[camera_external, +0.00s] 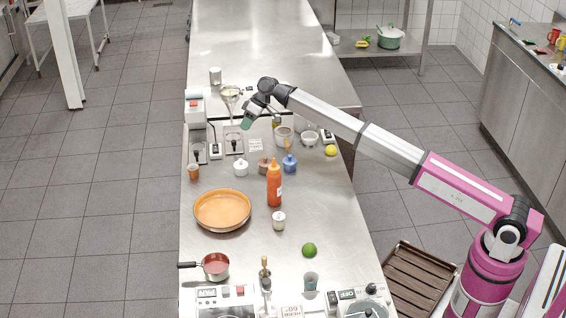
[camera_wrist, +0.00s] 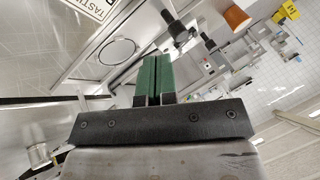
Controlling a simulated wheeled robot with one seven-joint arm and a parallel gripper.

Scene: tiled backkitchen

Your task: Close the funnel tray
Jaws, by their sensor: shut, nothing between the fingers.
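My gripper (camera_external: 247,119) is shut and empty, with green fingertips. It hangs at the far end of the near counter, just right of a funnel-like piece (camera_external: 229,92) on a stand. In the wrist view, my gripper (camera_wrist: 153,78) has its two green fingers pressed together. A flat grey panel with a round ring (camera_wrist: 116,51) lies beyond the fingertips on the left; I cannot tell if it is the funnel tray. How far the tray stands open is not clear. No contact between the fingers and the tray can be made out.
An orange bottle (camera_external: 274,185), a brown round pan (camera_external: 222,210) and a small red saucepan (camera_external: 215,266) stand on the steel counter. White and blue pots, a yellow fruit (camera_external: 331,150) and a green lime (camera_external: 309,249) are nearby. The counter beyond is mostly bare.

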